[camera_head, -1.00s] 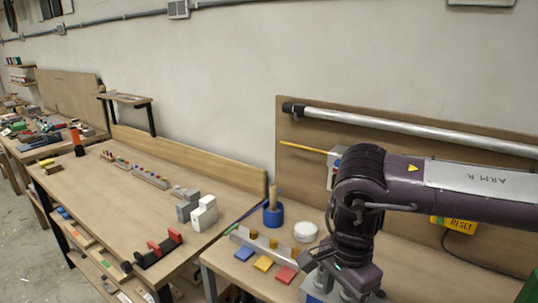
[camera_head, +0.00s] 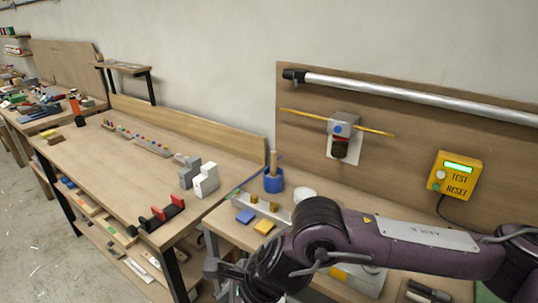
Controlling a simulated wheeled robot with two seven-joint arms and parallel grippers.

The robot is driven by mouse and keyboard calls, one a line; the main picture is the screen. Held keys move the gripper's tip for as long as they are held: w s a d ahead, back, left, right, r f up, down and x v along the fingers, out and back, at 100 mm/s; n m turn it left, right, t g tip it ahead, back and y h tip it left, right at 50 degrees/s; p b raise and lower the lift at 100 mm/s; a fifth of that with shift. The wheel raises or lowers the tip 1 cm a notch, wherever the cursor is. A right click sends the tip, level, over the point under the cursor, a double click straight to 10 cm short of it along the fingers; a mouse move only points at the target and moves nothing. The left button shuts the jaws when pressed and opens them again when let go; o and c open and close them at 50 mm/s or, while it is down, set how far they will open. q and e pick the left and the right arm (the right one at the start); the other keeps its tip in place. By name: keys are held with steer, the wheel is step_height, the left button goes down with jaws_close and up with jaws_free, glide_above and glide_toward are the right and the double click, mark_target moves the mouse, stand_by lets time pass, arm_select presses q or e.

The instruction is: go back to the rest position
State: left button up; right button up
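My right arm, dark purple with a grey label plate, comes in from the right over the front of the near workbench (camera_head: 228,222). My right gripper (camera_head: 222,282) is at the lower left end of this arm, low by the bench's left front corner. Its fingers are small and partly hidden by the wrist, so I cannot tell whether they are open or shut. I see nothing clearly held in it. My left arm and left gripper are not in view.
On the near bench are a blue cup (camera_head: 274,183), a white round piece (camera_head: 304,195), a blue tile (camera_head: 245,216) and a yellow tile (camera_head: 264,227). A grey device (camera_head: 343,127) with a yellow rod and a yellow test box (camera_head: 455,175) are on the backboard. A longer bench (camera_head: 110,165) stands left.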

steer(key=s+a+r+m+t+y, duration=0.3)
steer(key=a+r+m+y, duration=0.3)
steer(key=a+r+m, duration=0.45)
steer(key=w+d+f+m+t+h, duration=0.1)
steer(key=w+d+m+t+h, duration=0.25)
steer(key=m, duration=0.65)
steer(key=w+d+f+m+t, duration=0.1)
steer(key=w+d+m+t, duration=0.25)
steer(key=d+m, duration=0.5)
steer(key=d+f+m+g+h, duration=0.2)
steer(key=d+f+m+h, duration=0.4)
steer(key=d+f+m, duration=0.6)
steer(key=s+d+f+m+g+h, duration=0.3)
steer(key=s+d+f+m+g, duration=0.3)
steer(key=s+d+m, duration=0.7)
steer(key=s+f+x, duration=0.1)
steer(key=s+x, duration=0.2)
steer(key=x, duration=1.2)
steer(key=s+f+x, duration=0.1)
steer(key=s+x, duration=0.3)
steer(key=x, duration=1)
steer(key=s+d+f, duration=0.2)
steer(key=s+f, duration=0.7)
steer(key=s+d+f+g, duration=0.1)
steer(key=s+d+f, duration=0.1)
steer(key=s+f, duration=0.7)
steer(key=shift+s+d+f+n+g, duration=0.3)
steer(key=shift+s+n, duration=0.1)
steer(key=shift+s, duration=0.35)
